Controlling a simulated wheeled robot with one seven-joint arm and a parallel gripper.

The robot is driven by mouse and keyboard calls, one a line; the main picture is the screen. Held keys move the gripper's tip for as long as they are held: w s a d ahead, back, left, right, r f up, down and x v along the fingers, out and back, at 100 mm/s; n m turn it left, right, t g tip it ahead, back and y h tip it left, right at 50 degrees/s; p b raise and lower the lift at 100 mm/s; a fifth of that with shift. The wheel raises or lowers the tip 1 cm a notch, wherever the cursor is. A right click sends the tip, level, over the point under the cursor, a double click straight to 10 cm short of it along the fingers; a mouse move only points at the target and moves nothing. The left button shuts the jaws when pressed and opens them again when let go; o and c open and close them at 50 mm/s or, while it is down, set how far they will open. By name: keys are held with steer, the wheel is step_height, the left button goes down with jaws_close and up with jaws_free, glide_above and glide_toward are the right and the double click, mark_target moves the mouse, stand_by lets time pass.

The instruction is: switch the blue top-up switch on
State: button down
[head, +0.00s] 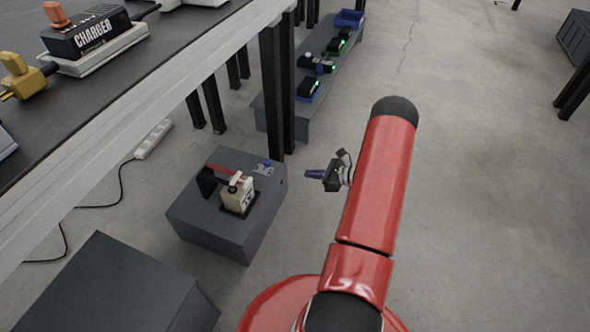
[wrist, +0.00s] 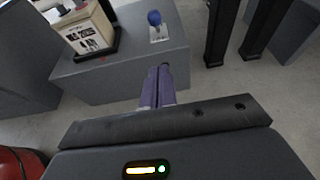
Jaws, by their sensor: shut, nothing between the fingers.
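The blue top-up switch (head: 267,163) stands on a small light plate at the back right corner of a grey block's top. In the wrist view the blue switch (wrist: 154,18) shows as a round knob on its plate (wrist: 159,36), near the top edge. My gripper (head: 310,174) is to the right of the block in the head view, apart from the switch. In the wrist view my gripper's purple fingers (wrist: 159,72) are together, empty, and point toward the block's side below the switch. Which way the switch is set is too small to tell.
The grey block (head: 208,222) also carries a cream battery-like unit (head: 238,194) with a red bar beside it. Dark table legs (head: 271,90) stand just behind the block. A low bench (head: 300,115) is farther back. The floor right of my arm is open.

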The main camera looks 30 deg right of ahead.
mark_target(268, 163)
steer(key=r+x, duration=0.1)
steer(key=x, duration=0.7)
steer(key=r+x, duration=0.1)
steer(key=x, duration=0.3)
steer(key=shift+w+a+r, duration=0.35)
steer(key=shift+w, duration=0.05)
steer(key=shift+r, duration=0.1)
